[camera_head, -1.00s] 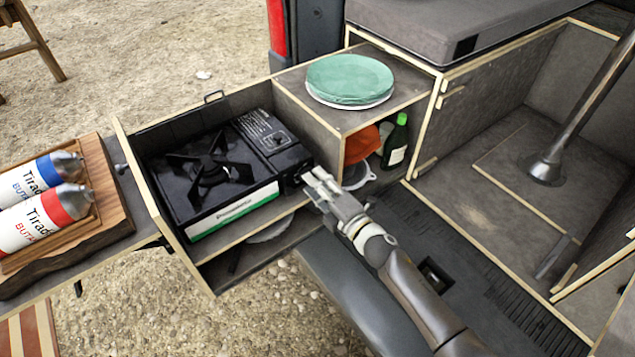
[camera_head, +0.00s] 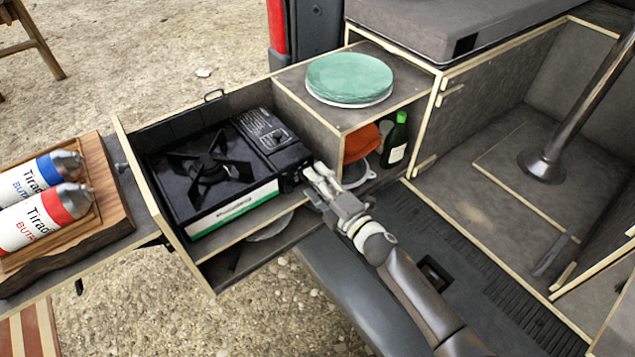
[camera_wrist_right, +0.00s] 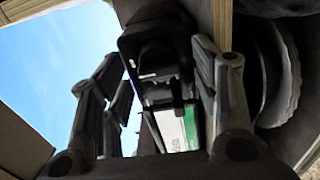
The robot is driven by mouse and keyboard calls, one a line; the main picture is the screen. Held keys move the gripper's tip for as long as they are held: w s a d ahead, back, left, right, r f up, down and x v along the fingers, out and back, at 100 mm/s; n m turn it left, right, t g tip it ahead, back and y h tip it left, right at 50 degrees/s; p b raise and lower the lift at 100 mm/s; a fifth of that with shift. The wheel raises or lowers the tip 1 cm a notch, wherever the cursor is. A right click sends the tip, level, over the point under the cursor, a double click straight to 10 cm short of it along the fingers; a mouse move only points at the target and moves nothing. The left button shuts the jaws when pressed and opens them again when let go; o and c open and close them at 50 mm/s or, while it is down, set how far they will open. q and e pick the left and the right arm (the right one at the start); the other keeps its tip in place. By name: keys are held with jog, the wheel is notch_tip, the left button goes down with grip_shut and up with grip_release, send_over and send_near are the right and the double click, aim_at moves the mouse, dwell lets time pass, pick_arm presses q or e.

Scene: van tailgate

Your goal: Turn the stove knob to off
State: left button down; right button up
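The black camping stove (camera_head: 265,188) with a green and white front label sits in the open drawer. Its knob is on the front at the right end, small and mostly dark in the head view, so I cannot read its setting. My right gripper (camera_head: 314,174) is at this front right corner, fingers pointing at the stove. In the right wrist view, the fingers of my right gripper (camera_wrist_right: 165,80) stand apart on either side of the dark knob end of the stove (camera_wrist_right: 155,50). I cannot tell whether either finger touches the knob. My left gripper is out of view.
A shelf box (camera_head: 400,103) with green plates (camera_head: 349,77) on top stands right of the stove. A green bottle (camera_head: 396,141) and an orange cloth (camera_head: 361,143) are inside it. Butane canisters (camera_head: 40,215) lie on a wooden board (camera_head: 112,205) at the left.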

jog(key=v, duration=1.2)
jog(key=shift+s, duration=0.15)
dwell(0.4)
